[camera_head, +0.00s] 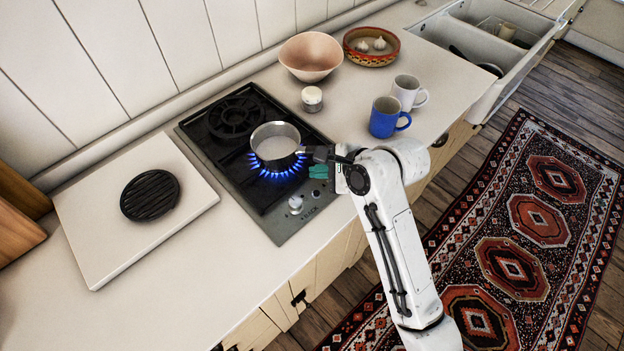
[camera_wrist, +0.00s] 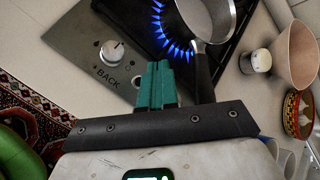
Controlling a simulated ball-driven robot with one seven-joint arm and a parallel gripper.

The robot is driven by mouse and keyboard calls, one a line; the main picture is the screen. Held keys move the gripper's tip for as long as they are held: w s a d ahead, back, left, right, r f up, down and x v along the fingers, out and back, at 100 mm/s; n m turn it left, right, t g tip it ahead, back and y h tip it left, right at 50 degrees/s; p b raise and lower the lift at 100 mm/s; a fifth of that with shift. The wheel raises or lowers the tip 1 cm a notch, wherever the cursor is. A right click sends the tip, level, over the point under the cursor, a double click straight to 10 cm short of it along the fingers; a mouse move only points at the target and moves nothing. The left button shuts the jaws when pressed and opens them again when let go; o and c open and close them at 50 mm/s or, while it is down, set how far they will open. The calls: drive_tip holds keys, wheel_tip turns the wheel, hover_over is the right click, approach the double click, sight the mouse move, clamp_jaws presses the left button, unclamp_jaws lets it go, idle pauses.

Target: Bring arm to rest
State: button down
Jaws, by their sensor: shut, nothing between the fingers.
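My white arm reaches in from the lower right of the head view over the counter's front edge. My gripper (camera_head: 318,172) is at the front of the hob (camera_head: 279,229), just right of the small metal saucepan (camera_head: 276,146). In the wrist view my gripper's green fingers (camera_wrist: 157,75) are together with nothing between them. The saucepan (camera_wrist: 207,18) stands on a lit burner with blue flames, its dark handle passing beside the fingers. I cannot tell whether the fingers touch the handle.
A blue mug (camera_head: 384,118), a white mug (camera_head: 407,91), a small jar (camera_head: 312,98), a pink bowl (camera_head: 311,57) and a patterned bowl (camera_head: 371,58) stand to the right. A white board (camera_head: 100,235) with a black round grate (camera_head: 150,195) lies left. A rug (camera_head: 540,220) covers the floor.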

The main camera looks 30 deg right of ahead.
drive_tip(key=s+d+f+n, duration=0.1)
drive_tip(key=s+n, duration=0.2)
drive_tip(key=s+d+f+n+g+h, duration=0.1)
drive_tip(key=s+n, duration=0.1)
drive_tip(key=n, duration=0.1)
drive_tip(key=s+d+n+h, duration=0.1)
drive_tip(key=s+n, duration=0.2)
drive_tip(key=n, duration=0.1)
drive_tip(key=shift+s+d+f, duration=0.3)
drive_tip(key=shift+d+f, duration=0.05)
drive_tip(key=shift+f, duration=0.05)
drive_tip(key=s+d+n+g+h, duration=0.2)
drive_tip(key=s+n+h, duration=0.1)
drive_tip(key=s+n, duration=0.7)
drive_tip(key=s+d+f+g+b, duration=0.1)
drive_tip(key=s+f+g+b, duration=0.3)
drive_tip(key=s+f, duration=0.6)
wheel_tip(320, 180, down, 2)
drive_tip(key=shift+d+f+b, duration=0.15)
drive_tip(key=shift+d+b, duration=0.25)
drive_tip(key=shift+b, duration=0.35)
